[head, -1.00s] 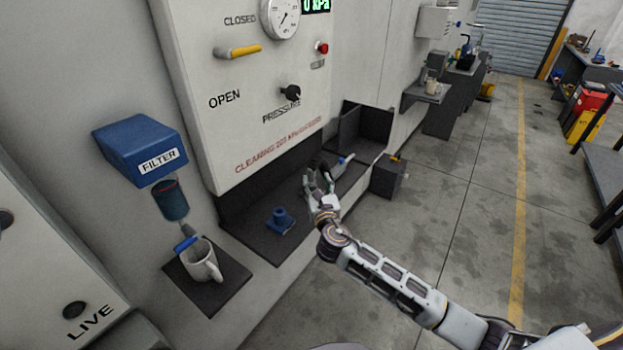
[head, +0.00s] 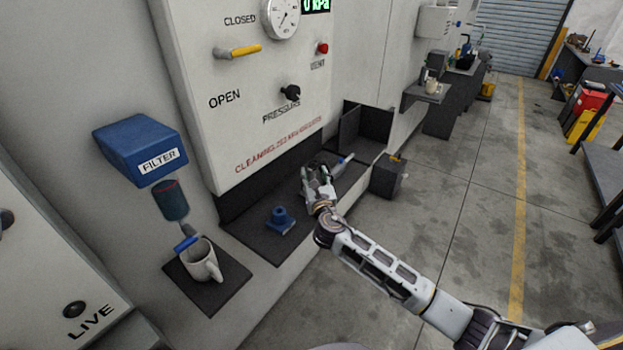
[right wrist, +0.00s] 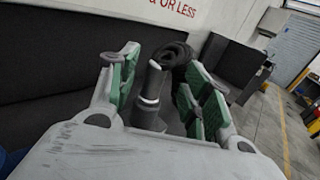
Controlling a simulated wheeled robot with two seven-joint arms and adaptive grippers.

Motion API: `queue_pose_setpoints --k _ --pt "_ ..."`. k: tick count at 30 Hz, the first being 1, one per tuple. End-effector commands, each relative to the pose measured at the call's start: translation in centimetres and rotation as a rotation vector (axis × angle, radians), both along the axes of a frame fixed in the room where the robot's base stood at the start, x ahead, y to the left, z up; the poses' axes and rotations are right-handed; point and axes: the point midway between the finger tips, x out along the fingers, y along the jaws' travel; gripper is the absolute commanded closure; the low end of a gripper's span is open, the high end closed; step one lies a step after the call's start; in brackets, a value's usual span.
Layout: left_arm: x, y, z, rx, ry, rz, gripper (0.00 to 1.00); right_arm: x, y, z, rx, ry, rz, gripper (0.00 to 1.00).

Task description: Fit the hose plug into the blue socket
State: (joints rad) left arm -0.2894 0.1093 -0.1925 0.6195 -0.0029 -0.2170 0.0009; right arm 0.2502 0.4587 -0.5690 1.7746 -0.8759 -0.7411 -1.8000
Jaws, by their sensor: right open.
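The blue socket (head: 281,218) stands on its blue base on the dark shelf below the panel. My right gripper (head: 318,176) is over the shelf to the right of the socket. In the right wrist view its green-padded fingers are open, and the dark hose plug (right wrist: 151,88) with a pale ring stands between them. I cannot tell whether either finger touches it. A black coiled hose (right wrist: 172,53) shows just behind the plug. In the head view the gripper mostly hides the plug. My left gripper is in neither view.
A white mug (head: 205,262) stands on a small shelf at the left, under the blue filter box (head: 140,150). A dark open bin (head: 366,127) is beyond the gripper. A dark box (head: 388,178) is right of the shelf. The shelf around the socket is clear.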

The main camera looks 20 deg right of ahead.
Motion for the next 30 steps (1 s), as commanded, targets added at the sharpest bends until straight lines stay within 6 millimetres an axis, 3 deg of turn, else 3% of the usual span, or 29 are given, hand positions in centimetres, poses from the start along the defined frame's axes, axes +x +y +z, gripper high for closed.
queue_pose_setpoints --k 15,30 --pt "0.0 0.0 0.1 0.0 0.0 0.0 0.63 4.1 -0.3 -0.2 0.0 0.001 -0.001 0.51" --pt "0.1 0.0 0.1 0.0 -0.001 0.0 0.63 4.4 -0.3 -0.1 0.0 0.0 -0.001 0.51"
